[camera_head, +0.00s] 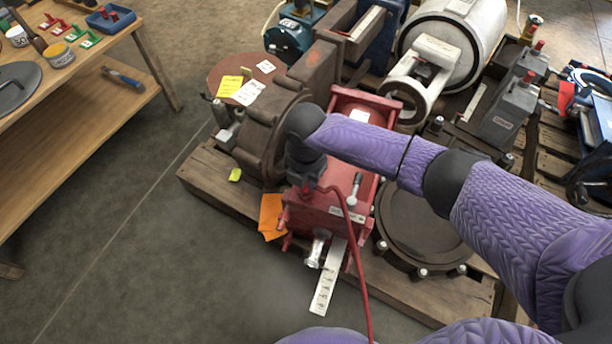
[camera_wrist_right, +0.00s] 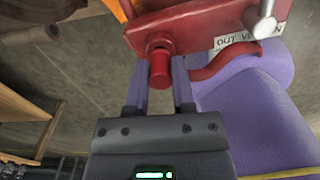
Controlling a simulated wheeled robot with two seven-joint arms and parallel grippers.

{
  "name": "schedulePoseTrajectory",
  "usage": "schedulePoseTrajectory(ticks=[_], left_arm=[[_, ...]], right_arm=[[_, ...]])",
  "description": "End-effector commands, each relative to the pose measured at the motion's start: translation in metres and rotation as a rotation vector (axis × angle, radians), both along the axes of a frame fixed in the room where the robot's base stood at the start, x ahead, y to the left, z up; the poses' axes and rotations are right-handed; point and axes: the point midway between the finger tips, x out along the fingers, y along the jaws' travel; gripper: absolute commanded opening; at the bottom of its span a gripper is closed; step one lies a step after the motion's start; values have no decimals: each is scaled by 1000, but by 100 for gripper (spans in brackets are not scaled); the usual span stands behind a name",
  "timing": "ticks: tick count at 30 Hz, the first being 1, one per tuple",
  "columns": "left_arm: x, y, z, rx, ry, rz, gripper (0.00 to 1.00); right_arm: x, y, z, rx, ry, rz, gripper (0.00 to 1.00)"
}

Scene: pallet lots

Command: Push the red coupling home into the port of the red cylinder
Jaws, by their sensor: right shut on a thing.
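The red cylinder (camera_head: 328,212) lies on a wooden pallet, with a silver fitting (camera_head: 318,248) at its near end. My right gripper (camera_head: 306,184) is at the left corner of its near end block. In the right wrist view my right gripper (camera_wrist_right: 160,80) is shut on the red coupling (camera_wrist_right: 159,70), with one finger on either side. The coupling's front meets the red cylinder's block (camera_wrist_right: 195,28) at the port; how deep it sits cannot be told. A red hose (camera_head: 354,230) runs from the gripper toward the bottom edge. My left gripper is out of view.
The pallet (camera_head: 440,296) also carries a brown flanged housing (camera_head: 262,138), a dark round cover (camera_head: 415,225) and a white cylinder (camera_head: 462,40). A white marked strip (camera_head: 328,280) hangs beside the fitting. A wooden bench (camera_head: 85,85) stands left; the floor between is clear.

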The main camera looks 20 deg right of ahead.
Motion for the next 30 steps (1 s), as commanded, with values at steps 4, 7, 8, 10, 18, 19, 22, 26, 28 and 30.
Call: schedulePoseTrajectory(ticks=[4,7,8,10,18,19,22,26,28,30], left_arm=[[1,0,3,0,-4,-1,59],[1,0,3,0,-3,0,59],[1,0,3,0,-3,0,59],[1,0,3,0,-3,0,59],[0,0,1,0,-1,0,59],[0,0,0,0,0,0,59],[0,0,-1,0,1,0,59],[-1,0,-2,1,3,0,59],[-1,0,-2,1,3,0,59],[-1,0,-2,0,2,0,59]], right_arm=[[0,0,1,0,-1,-1,0],[0,0,0,0,0,0,0],[0,0,0,0,0,0,0],[0,0,0,0,0,0,0],[0,0,-3,0,0,0,0],[0,0,-4,-1,1,0,0],[0,0,-6,-1,1,0,0],[0,0,-9,0,0,0,0],[0,0,-8,0,0,0,39],[0,0,-8,0,0,0,54]])
